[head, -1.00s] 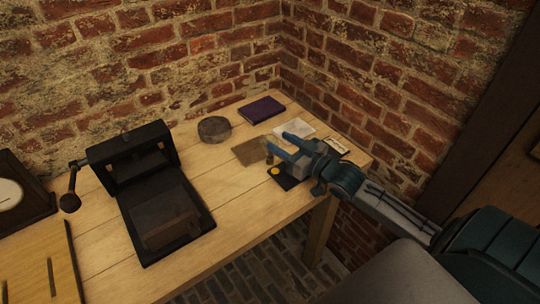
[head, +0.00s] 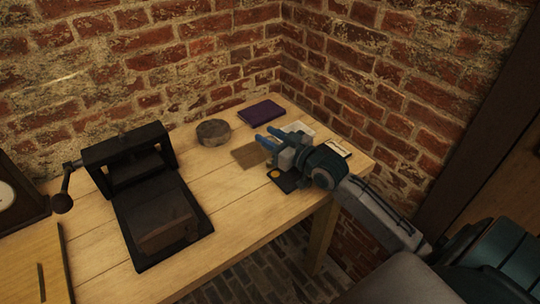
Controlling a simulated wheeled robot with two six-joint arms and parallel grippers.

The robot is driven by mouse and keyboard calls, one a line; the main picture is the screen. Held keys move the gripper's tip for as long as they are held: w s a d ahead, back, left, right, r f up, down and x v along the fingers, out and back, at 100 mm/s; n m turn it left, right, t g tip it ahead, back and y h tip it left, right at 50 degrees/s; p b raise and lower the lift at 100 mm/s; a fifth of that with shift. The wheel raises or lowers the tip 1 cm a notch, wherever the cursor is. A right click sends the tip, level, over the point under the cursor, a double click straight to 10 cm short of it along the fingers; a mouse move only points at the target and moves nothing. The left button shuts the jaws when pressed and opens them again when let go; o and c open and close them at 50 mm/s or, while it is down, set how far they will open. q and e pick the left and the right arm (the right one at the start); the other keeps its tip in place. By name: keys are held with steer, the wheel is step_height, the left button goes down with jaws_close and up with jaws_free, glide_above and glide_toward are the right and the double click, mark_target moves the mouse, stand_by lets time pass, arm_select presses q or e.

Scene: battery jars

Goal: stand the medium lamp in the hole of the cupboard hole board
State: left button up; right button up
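I cannot make out the medium lamp or the cupboard hole board in the head view. My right gripper (head: 265,134) reaches in from the right, low over the far right part of the table. Its two blue fingers point left and stand apart, with nothing visible between them. The gripper body hides part of the table beneath it. My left gripper is not in view.
The wooden table (head: 100,240) carries a black cranked device (head: 205,222), a grey round block (head: 213,132), a purple book (head: 261,111), a brown mat (head: 246,156) and a dark pad with a yellow disc (head: 274,174). Brick walls close the corner. The table's middle is clear.

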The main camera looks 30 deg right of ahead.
jaws_close()
steer(key=shift+s, duration=0.1)
steer(key=shift+f, duration=0.1)
